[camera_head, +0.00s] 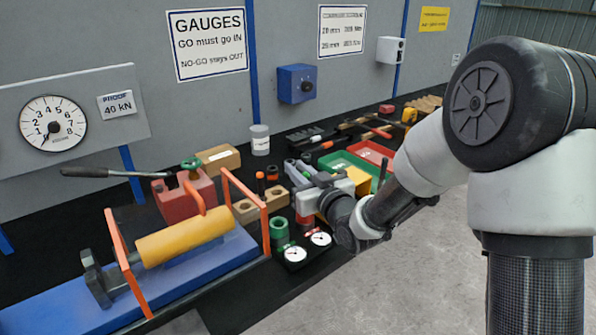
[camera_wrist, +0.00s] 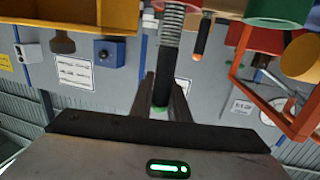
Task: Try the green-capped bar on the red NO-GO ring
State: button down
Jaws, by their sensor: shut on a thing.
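My gripper (camera_head: 303,180) is in the middle of the head view, above the row of rings at the bench's front. In the wrist view, its two fingers (camera_wrist: 163,98) are shut on a bar (camera_wrist: 172,27) with a dark grip section and a grey ridged shaft. The wrist view looks upside down, and the shaft runs out of its top edge. The red ring (camera_head: 303,222) stands just below the gripper, partly hidden. I cannot tell whether the bar touches it. The green ring (camera_head: 279,231) stands to its left.
Two dial gauges (camera_head: 295,254) lie in front of the rings. A blue-based rig with a yellow cylinder (camera_head: 184,237) and orange guards fills the left. A red block (camera_head: 184,198) and wooden holders (camera_head: 246,211) stand behind. Green and red trays (camera_head: 347,161) lie behind my gripper.

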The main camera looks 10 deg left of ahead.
jog(key=shift+f+b, duration=1)
jog(key=c, duration=1.6)
grip_release()
jog(key=shift+r, duration=0.1)
jog(key=shift+s+d, duration=0.1)
